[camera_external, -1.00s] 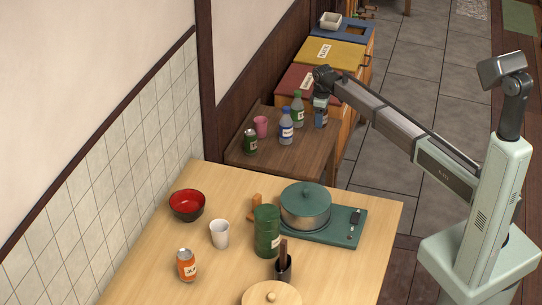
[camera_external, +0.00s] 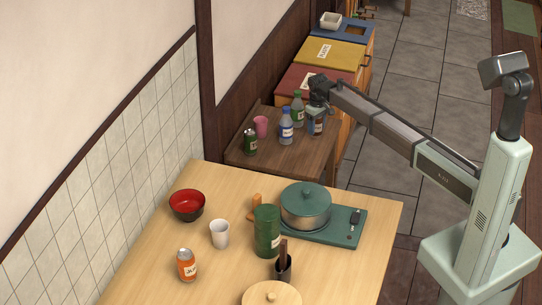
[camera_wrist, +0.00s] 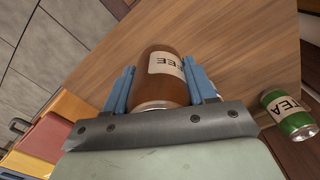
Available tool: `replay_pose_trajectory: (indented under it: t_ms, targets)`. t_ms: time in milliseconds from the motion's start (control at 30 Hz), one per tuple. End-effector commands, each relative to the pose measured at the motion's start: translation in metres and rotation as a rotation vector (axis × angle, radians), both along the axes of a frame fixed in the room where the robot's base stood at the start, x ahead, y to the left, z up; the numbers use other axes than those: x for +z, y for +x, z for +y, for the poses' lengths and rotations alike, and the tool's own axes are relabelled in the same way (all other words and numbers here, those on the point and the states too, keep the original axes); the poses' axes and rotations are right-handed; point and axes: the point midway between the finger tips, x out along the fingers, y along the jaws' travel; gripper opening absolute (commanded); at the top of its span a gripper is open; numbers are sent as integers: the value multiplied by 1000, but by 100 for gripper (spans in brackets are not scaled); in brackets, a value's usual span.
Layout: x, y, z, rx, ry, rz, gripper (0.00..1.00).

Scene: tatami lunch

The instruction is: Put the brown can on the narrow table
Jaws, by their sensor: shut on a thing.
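My gripper (camera_wrist: 165,88) is shut on the brown can (camera_wrist: 165,65), which has a pale label. The blue fingers grip the can on both sides. In the external view my gripper (camera_external: 317,126) is at the right part of the narrow table (camera_external: 270,167), and the fingers mostly hide the can. The brown wooden tabletop (camera_wrist: 215,30) lies behind the can in the wrist view. I cannot tell whether the can touches the tabletop.
A blue-labelled bottle (camera_external: 286,133), a green bottle (camera_external: 298,112), a pink cup (camera_external: 261,127) and a dark green can (camera_external: 250,148) stand on the narrow table. A green tea can (camera_wrist: 288,115) shows at the wrist view's right. The table's front is clear.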

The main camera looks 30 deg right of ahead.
Motion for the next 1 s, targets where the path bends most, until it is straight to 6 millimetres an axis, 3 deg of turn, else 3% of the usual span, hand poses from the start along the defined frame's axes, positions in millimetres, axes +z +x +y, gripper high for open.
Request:
replay_pose_trajectory:
  t_ms: [467,867,900,1000]
  targets:
    - [-47,0,0,1,0,0,26]
    - [-51,0,0,2,0,-1,26]
    - [-51,0,0,2,0,-1,56]
    - [-51,0,0,2,0,-1,66]
